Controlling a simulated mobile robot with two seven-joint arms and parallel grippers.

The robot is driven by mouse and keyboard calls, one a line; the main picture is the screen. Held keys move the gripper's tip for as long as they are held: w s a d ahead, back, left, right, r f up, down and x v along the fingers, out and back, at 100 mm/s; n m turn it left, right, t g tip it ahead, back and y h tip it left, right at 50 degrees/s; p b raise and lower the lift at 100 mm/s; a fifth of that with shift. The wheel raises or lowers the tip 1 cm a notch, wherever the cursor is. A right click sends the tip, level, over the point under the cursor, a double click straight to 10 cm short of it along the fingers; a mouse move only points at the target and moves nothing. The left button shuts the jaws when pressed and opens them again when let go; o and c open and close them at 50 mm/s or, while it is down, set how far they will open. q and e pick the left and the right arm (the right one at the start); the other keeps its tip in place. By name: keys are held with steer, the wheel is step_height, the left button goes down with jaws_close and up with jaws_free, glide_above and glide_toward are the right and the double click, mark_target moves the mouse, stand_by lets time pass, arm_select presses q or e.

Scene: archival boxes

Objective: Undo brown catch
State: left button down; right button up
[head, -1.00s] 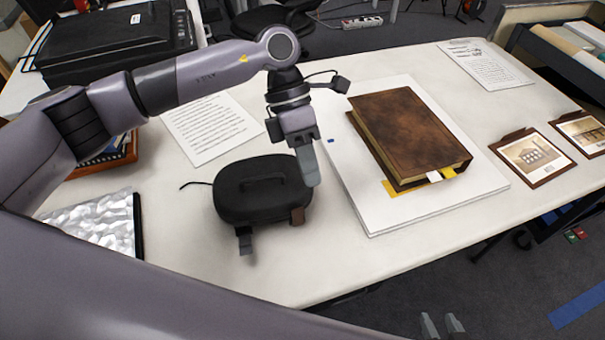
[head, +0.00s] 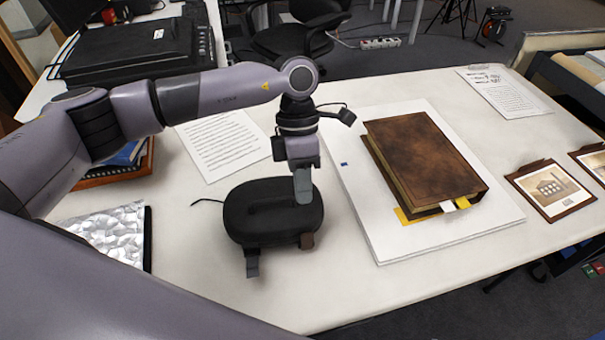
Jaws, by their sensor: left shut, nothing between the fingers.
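A black zipped case (head: 262,211) with a top handle sits on the white table. Two catches hang at its front edge: a brown catch (head: 307,241) at the right and a dark grey one (head: 252,263) at the left. My left gripper (head: 303,198) points down at the right end of the case, above and behind the brown catch. Its fingers are shut and hold nothing. I cannot tell whether the fingertips touch the case. My right gripper does not show.
A brown book (head: 425,160) lies on a white board (head: 380,243) to the right of the case. A printed sheet (head: 222,145) lies behind it, and a silvery crumpled sheet (head: 105,235) lies to the left. The table in front of the case is clear.

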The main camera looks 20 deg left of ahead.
mark_target(305, 226)
arm_select(q)
steer(key=x, duration=0.5)
steer(key=shift+s+d+f+p, duration=0.1)
steer(key=shift+s+f+p, duration=0.05)
steer(key=shift+f+p, duration=0.2)
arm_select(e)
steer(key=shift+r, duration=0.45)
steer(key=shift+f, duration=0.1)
